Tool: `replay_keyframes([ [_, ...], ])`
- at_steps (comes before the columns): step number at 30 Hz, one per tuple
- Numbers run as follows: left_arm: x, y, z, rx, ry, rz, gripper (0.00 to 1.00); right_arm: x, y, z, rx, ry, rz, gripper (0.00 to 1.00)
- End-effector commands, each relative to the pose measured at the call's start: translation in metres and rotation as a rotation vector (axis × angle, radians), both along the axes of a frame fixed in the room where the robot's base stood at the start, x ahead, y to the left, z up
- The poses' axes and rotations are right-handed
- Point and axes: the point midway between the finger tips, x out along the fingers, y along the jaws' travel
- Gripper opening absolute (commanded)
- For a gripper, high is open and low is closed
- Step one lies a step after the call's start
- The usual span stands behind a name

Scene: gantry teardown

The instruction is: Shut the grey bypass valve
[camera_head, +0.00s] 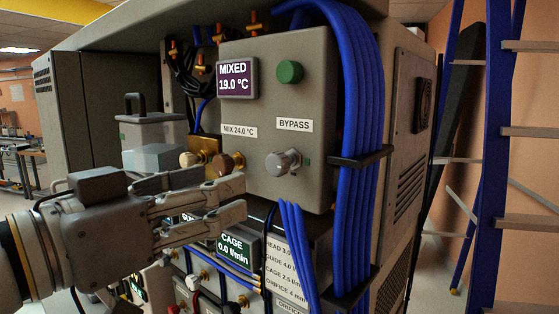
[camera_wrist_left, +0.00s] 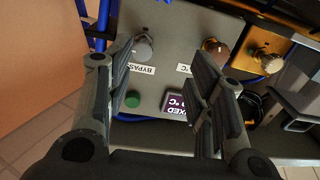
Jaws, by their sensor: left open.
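The grey bypass valve (camera_head: 284,163) is a round knob on the front of a grey panel, below the BYPASS label (camera_head: 294,125). A small green mark sits at its right. In the left wrist view the grey knob (camera_wrist_left: 142,47) appears beyond the fingers, close to the left-hand fingertip. My left gripper (camera_head: 241,197) is open and empty, to the left of the knob and slightly lower, apart from it in the head view. Its spread fingers also show in the left wrist view (camera_wrist_left: 163,62). My right gripper is in neither view.
Brown (camera_head: 225,164) and brass (camera_head: 190,159) knobs sit left of the valve. A green button (camera_head: 290,72) and a MIXED display (camera_head: 237,79) reading 19.0 °C are above. Blue hoses (camera_head: 358,100) run down the panel's right side. A blue ladder (camera_head: 492,150) stands farther right.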

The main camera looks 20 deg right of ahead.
Motion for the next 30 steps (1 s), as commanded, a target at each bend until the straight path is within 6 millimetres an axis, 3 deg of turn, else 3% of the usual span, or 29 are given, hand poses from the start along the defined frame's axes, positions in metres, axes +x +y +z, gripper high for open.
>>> replay_keyframes([
  [3,-0.013,-0.006,0.015,0.007,-0.03,-0.026,0.49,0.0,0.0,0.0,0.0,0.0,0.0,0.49],
  [8,-0.014,-0.014,0.022,0.008,-0.036,-0.038,0.49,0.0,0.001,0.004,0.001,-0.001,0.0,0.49],
  [21,0.026,-0.079,0.023,0.009,-0.035,-0.038,0.49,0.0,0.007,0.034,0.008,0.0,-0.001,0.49],
  [30,0.04,-0.099,0.021,0.008,-0.039,-0.036,0.49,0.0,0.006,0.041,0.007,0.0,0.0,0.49],
])
